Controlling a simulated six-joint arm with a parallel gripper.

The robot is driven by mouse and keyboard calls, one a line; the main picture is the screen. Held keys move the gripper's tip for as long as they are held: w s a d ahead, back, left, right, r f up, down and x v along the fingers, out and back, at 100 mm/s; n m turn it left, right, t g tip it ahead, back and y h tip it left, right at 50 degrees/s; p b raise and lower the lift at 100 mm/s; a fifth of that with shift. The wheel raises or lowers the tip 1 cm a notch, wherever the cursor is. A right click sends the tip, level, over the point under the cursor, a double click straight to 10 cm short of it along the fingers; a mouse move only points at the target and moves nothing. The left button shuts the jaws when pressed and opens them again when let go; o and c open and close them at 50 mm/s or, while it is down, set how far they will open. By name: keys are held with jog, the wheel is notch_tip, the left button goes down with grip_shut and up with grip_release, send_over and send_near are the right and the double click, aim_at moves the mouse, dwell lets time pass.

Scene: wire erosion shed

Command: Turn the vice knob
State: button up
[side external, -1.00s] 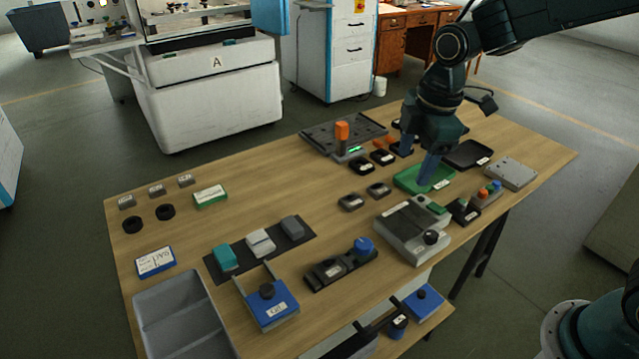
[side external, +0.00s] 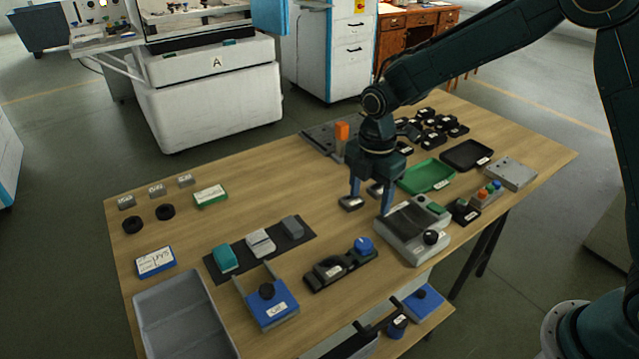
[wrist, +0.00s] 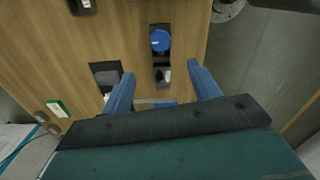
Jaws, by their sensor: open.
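The vice is a small black block (side external: 330,272) with a round blue knob (side external: 364,246) at its right end, on the front middle of the wooden table. In the wrist view the blue knob (wrist: 160,40) is beyond the fingertips, and the vice body (wrist: 162,74) shows between the blue fingers. My gripper (side external: 371,209) is open and empty, pointing down behind the knob, in the air over the table. In the wrist view my gripper (wrist: 162,70) has its fingers well apart. Neither finger touches the knob.
A grey device with a black knob (side external: 408,232) stands right of the vice. A blue block with a black knob (side external: 271,303) stands to its left, near a grey bin (side external: 170,285). A green tray (side external: 428,176) lies behind. Bare wood surrounds the vice's left and back.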

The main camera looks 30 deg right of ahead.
aim_at(364, 243)
notch_tip(364, 243, down, 14)
jog(key=shift+r, duration=0.25)
dwell(0.5)
jog(key=c, duration=1)
